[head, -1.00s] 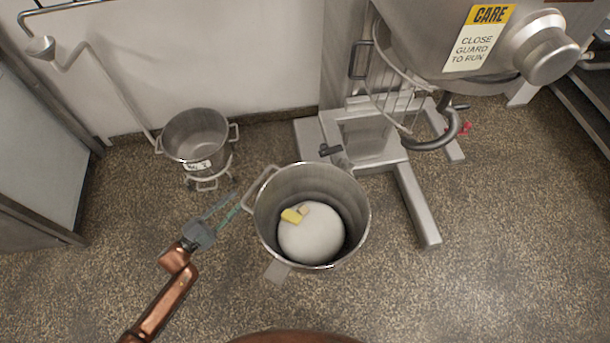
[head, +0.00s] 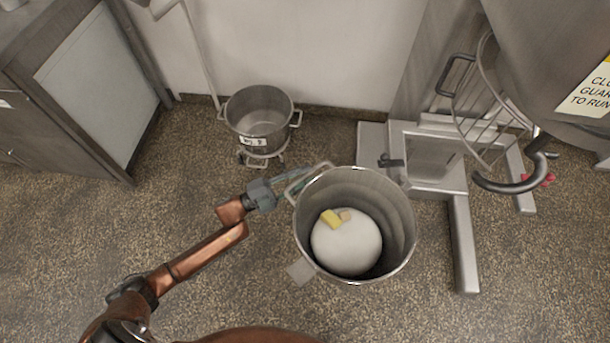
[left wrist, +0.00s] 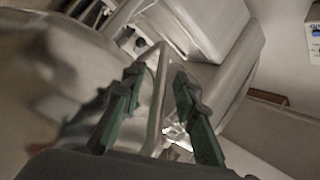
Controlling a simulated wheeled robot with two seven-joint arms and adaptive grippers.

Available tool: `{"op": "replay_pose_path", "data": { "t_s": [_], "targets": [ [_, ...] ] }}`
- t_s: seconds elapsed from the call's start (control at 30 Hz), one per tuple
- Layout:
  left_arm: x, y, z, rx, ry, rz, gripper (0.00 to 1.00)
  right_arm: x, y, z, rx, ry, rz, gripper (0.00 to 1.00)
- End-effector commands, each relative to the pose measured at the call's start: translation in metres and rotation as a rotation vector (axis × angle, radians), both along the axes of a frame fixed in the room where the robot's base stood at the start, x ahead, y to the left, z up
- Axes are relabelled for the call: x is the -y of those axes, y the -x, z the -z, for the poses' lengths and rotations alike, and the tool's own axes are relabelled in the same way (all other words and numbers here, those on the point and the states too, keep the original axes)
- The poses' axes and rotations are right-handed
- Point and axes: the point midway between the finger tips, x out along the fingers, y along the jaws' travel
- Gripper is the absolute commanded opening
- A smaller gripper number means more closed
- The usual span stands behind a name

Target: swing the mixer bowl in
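The mixer bowl (head: 398,215) is a large steel bowl holding a white mass with yellow and pale blocks on top. It stands in front of the mixer (head: 535,50), left of its hook (head: 515,187), not under it. My left gripper (head: 297,182) is at the bowl's left-hand loop handle (head: 322,166). In the left wrist view, the handle bar (left wrist: 158,100) runs between the green-padded fingers (left wrist: 158,76), which are apart with gaps on both sides. My right gripper is not in view.
A smaller steel bowl (head: 258,112) on a wheeled stand is near the back wall. The mixer's foot (head: 464,245) reaches forward right of the bowl. A wire guard (head: 480,100) hangs by the hook.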

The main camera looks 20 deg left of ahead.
Motion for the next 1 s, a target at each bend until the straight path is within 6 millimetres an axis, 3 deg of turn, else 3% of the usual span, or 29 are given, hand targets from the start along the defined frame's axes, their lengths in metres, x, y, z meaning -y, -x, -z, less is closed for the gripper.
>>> {"op": "replay_pose_path", "data": {
  "t_s": [0.1,0.5,1.0],
  "targets": [
    [0.0000,0.0001,-0.0003,0.000,0.000,0.000,0.26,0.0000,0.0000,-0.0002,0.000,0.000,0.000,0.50],
    [-0.0001,0.0003,0.0001,0.000,0.000,0.000,0.00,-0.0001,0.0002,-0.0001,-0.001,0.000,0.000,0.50],
    [-0.0002,0.0003,0.0003,0.000,0.000,0.000,0.00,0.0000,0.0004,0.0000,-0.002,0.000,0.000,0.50]
  ]
}}
